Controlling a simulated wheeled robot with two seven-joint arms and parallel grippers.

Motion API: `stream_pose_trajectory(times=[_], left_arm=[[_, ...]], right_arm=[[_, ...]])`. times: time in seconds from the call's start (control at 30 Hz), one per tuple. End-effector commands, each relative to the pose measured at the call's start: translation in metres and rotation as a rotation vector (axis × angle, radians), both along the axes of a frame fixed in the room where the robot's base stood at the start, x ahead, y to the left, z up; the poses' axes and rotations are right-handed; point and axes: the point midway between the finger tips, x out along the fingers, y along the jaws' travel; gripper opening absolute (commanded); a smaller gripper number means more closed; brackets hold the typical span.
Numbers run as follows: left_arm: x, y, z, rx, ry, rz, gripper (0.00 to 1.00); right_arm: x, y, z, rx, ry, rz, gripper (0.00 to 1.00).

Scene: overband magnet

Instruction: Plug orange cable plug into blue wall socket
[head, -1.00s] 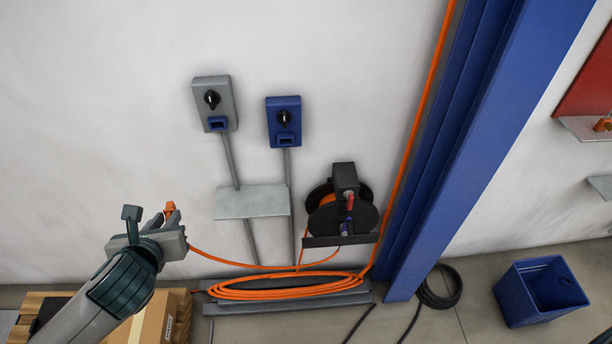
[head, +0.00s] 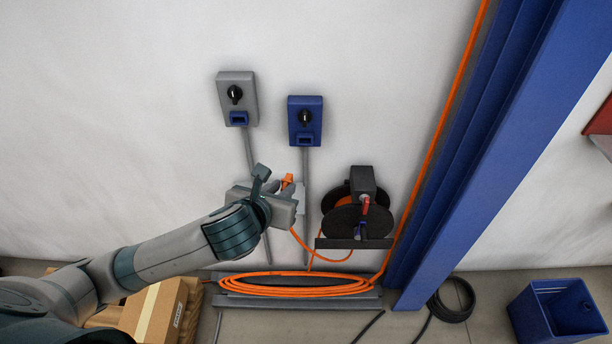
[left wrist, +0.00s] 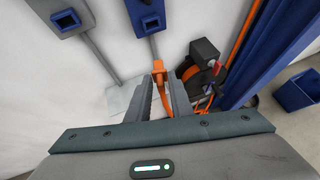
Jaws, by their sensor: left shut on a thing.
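My left gripper (head: 285,188) is shut on the orange cable plug (head: 288,181), in front of the wall below the two socket boxes. In the left wrist view the plug (left wrist: 159,68) sticks out between the two fingers, its tip pointing away from the wrist. The blue wall socket (head: 305,121) is a blue box with a black rotary switch and a blue outlet at its bottom. It is above and slightly right of the gripper, apart from the plug. It also shows at the top of the left wrist view (left wrist: 146,14). My right gripper is not in view.
A grey box with a blue outlet (head: 237,98) hangs left of the blue one. A cable reel (head: 343,220) is right of my gripper. A blue column (head: 455,150) stands further right. Coiled orange cable (head: 295,290) lies below.

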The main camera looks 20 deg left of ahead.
Motion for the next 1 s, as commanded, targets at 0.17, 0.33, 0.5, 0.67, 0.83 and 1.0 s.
stream_pose_trajectory(times=[0.17,0.33,0.5,0.67,0.83,1.0], left_arm=[[0.000,0.000,0.000,0.000,0.000,0.000,0.00],[0.001,-0.002,-0.001,-0.009,0.000,-0.001,0.00],[0.009,-0.017,-0.008,-0.091,0.002,-0.005,0.00],[0.025,-0.042,-0.017,-0.292,0.005,-0.001,0.00],[0.041,-0.060,-0.023,-0.616,-0.003,0.029,0.00],[0.055,-0.063,-0.026,-0.971,-0.033,0.083,0.00]], right_arm=[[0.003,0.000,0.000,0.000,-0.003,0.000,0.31],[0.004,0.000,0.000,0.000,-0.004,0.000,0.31],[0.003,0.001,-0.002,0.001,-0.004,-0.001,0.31],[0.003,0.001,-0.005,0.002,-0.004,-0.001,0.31],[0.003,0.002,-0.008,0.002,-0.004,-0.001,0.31],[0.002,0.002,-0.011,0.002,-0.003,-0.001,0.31]])
